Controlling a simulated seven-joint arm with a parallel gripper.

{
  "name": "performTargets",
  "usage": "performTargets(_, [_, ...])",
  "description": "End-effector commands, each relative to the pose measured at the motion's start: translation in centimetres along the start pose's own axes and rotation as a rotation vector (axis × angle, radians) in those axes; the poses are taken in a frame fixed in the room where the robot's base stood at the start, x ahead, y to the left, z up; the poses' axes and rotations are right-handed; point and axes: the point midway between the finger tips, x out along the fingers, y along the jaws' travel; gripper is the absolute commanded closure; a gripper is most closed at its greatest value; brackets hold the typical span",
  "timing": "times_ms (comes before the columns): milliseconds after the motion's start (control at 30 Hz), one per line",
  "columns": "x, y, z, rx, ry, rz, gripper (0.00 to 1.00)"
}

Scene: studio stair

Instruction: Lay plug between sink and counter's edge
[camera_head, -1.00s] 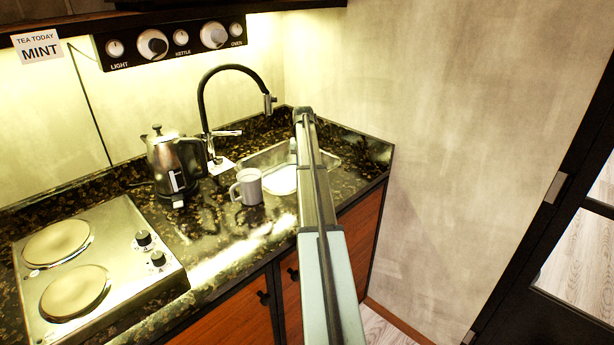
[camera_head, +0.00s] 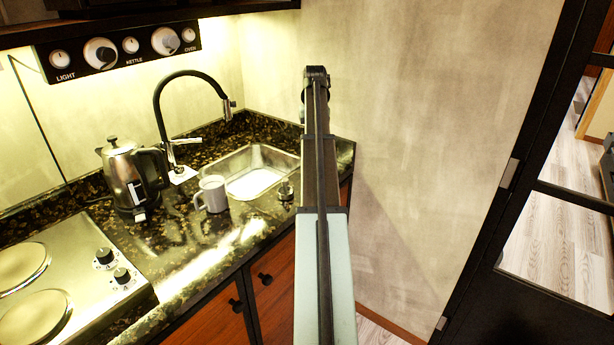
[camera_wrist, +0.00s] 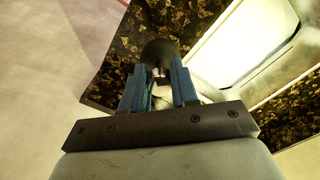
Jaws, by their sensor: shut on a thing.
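The plug (camera_head: 285,190), a small dark round piece with a metal top, shows in the head view by the right front of the sink (camera_head: 292,158), over the strip of counter (camera_head: 225,240) towards the front edge. In the wrist view the plug (camera_wrist: 160,48) is a dark disc between the blue fingertips of my gripper (camera_wrist: 158,78), which is shut on its small knob. The sink (camera_wrist: 245,45) lies to its right there, the counter's edge to its left. I cannot tell whether the plug touches the counter. My arm hides most of the gripper in the head view.
A grey mug (camera_head: 212,194) stands left of the sink, near the black tap (camera_head: 160,110). A steel kettle (camera_head: 126,178) and a two-plate hob (camera_head: 75,285) are further left. A bare wall (camera_head: 420,150) bounds the right side.

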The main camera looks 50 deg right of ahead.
Motion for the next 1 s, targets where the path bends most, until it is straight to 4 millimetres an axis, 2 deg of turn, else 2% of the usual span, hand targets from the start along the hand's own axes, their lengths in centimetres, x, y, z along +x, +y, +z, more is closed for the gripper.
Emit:
performTargets(333, [5.1, 0.0, 0.1, 0.0, -0.002, 0.0, 1.0])
performTargets(567, [6.7, 0.0, 0.1, 0.0, -0.001, 0.0, 1.0])
performTargets(800, [9.4, 0.0, 0.1, 0.0, -0.001, 0.0, 1.0])
performTargets(1000, [9.5, 0.0, 0.0, 0.0, 0.0, 0.0, 1.0])
